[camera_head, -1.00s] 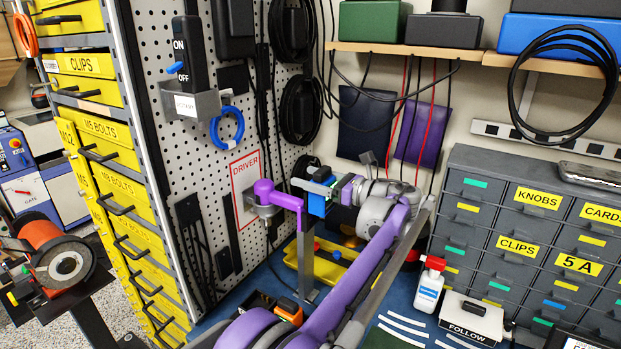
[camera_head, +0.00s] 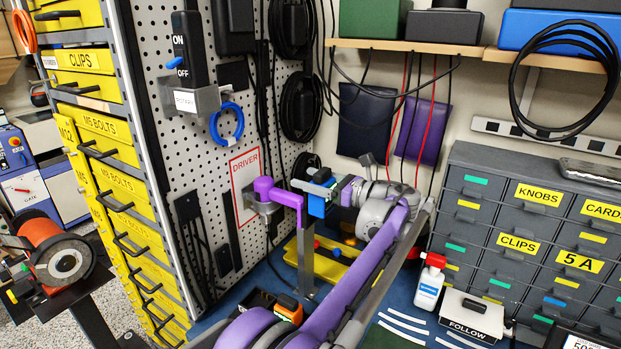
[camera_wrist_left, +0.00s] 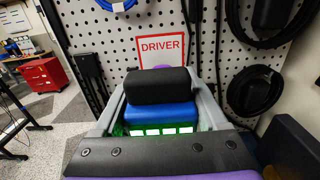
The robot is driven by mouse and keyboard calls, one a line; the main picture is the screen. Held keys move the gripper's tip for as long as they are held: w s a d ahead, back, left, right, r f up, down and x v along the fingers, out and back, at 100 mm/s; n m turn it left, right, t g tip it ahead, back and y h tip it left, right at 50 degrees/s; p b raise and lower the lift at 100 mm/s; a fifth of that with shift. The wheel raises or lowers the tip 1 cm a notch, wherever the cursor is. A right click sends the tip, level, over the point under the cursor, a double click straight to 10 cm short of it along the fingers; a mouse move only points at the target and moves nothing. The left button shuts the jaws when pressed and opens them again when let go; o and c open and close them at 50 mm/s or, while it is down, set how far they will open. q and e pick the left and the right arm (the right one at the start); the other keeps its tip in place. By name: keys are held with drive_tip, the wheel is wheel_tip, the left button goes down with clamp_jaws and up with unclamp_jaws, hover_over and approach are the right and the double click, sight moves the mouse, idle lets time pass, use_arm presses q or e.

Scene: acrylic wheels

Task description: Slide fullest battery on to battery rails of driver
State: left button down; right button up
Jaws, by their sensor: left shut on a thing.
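The driver (camera_head: 266,189) is purple and sits in a bracket on the pegboard, beside the red-framed DRIVER sign (camera_head: 244,165). My left gripper (camera_head: 326,192) is shut on a blue and black battery (camera_head: 317,206) at the outer end of the driver's purple arm. In the left wrist view the battery (camera_wrist_left: 158,85) lies between the grey fingers, with several lit green bars facing the camera. Only a sliver of purple driver (camera_wrist_left: 163,67) shows behind it. The battery hides the rails, so I cannot tell whether it is on them. My right gripper is not in view.
A yellow tray (camera_head: 328,268) lies on the blue bench below the battery. A white bottle (camera_head: 430,282) and grey drawers (camera_head: 490,215) stand to the right. Yellow drawers (camera_head: 112,135) stand left. A switch (camera_head: 190,50) and hanging cables are on the pegboard.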

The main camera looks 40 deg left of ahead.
use_arm(q)
drive_tip(key=shift+f+b, duration=0.95)
drive_tip(key=shift+f, duration=1.1)
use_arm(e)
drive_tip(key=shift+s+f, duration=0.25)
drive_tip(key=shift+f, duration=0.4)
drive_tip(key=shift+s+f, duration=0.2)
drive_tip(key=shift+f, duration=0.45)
use_arm(q)
unclamp_jaws()
drive_tip(key=w+d, duration=0.1)
drive_tip(key=d, duration=0.9)
drive_tip(key=shift+d+b, duration=0.35)
drive_tip(key=shift+d, duration=0.05)
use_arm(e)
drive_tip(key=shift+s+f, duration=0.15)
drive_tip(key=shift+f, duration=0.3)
